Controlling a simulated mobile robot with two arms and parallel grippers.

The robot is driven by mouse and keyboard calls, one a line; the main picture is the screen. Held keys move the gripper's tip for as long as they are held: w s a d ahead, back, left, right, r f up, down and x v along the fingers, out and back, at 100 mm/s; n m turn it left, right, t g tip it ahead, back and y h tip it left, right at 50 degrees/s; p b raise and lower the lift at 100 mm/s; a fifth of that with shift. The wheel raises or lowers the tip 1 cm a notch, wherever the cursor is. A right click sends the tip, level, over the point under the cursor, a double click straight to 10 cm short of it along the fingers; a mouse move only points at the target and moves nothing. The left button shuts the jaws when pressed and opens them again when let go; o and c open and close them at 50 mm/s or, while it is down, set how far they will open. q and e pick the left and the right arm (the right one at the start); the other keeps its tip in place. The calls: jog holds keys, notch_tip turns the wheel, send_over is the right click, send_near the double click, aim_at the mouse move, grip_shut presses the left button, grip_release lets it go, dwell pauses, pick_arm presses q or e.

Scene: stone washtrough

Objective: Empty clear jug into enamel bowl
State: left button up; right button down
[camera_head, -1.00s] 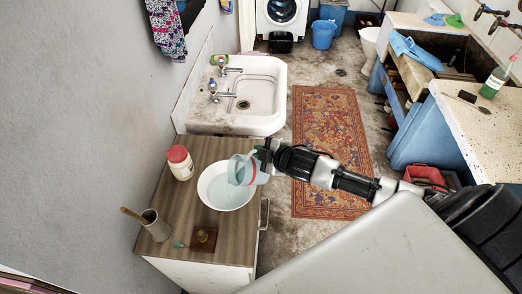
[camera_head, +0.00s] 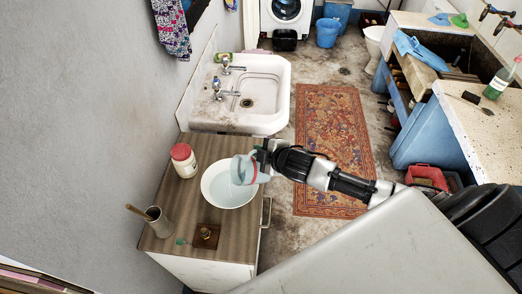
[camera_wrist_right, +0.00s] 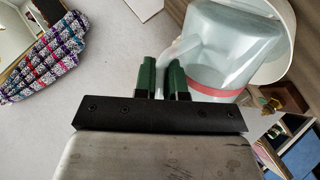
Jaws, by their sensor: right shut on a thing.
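The clear jug (camera_head: 246,168) is tilted over the white enamel bowl (camera_head: 222,197), its mouth toward the bowl. Pale bluish liquid shows in the bowl. My right gripper (camera_head: 264,155) is shut on the jug's handle. In the right wrist view the green fingers of the right gripper (camera_wrist_right: 162,78) close around the handle, and the clear jug (camera_wrist_right: 232,50) with its red band lies tilted, with the rim of the bowl (camera_wrist_right: 278,20) behind it. Whether liquid is left in the jug I cannot tell. My left gripper is not in view.
The bowl stands on a wooden-topped cabinet (camera_head: 200,150). A red-lidded jar (camera_head: 184,161), a grey pot (camera_head: 158,222) with a stick in it and a small brown block (camera_head: 205,237) stand around it. A white sink (camera_head: 262,92) lies behind.

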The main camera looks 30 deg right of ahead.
jog(key=shift+a, duration=0.2)
dwell(0.4)
jog(key=shift+a+r+n+h+p, duration=0.1)
jog(key=shift+a+n+h+p, duration=0.2)
jog(key=shift+a+n+h, duration=0.1)
dwell(0.9)
jog(key=shift+a+h, duration=0.3)
jog(key=shift+a, duration=0.05)
